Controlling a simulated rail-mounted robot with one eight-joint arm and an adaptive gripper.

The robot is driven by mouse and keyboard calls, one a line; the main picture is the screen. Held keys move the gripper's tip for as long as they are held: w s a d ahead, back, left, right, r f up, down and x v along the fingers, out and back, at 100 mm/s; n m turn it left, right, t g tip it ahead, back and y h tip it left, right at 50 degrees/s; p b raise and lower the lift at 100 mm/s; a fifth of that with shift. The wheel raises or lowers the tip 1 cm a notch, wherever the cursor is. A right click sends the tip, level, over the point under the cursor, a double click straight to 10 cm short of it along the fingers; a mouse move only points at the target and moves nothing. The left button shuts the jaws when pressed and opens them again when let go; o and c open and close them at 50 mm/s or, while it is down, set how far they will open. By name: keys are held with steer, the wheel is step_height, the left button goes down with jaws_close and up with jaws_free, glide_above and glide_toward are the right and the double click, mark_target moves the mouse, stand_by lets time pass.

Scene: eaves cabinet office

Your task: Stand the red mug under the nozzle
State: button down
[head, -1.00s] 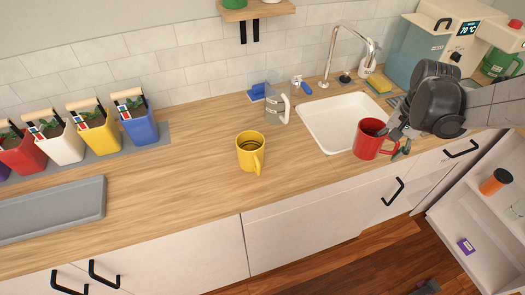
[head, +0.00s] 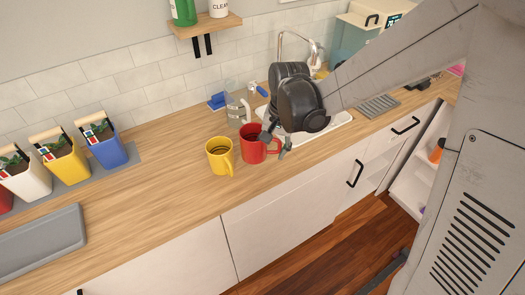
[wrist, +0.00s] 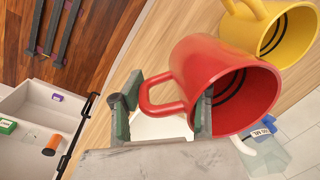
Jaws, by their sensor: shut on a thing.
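The red mug (head: 253,143) is just right of the yellow mug (head: 219,155), by the sink's left end. In the wrist view the red mug (wrist: 215,78) fills the middle, with its mouth facing right and down in the picture. My gripper (wrist: 162,112) is shut on the red mug at its handle side, and the handle lies between the fingers. In the head view the gripper (head: 277,145) is partly hidden by its own dark body. I cannot tell whether the mug touches the counter. The teal machine with a display (head: 368,48) stands at the back right; its nozzle is hidden behind my arm.
The white sink (head: 335,125) and its faucet (head: 283,38) are beside and behind my gripper. A clear jug (head: 236,108) stands close behind the mugs. Several planter pots, including a blue one (head: 107,150), and a grey tray (head: 40,240) are at left. The front middle counter is clear.

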steer(key=shift+f, duration=2.75)
steer(key=shift+f, duration=0.1)
steer(key=c, duration=1.2)
jaws_free()
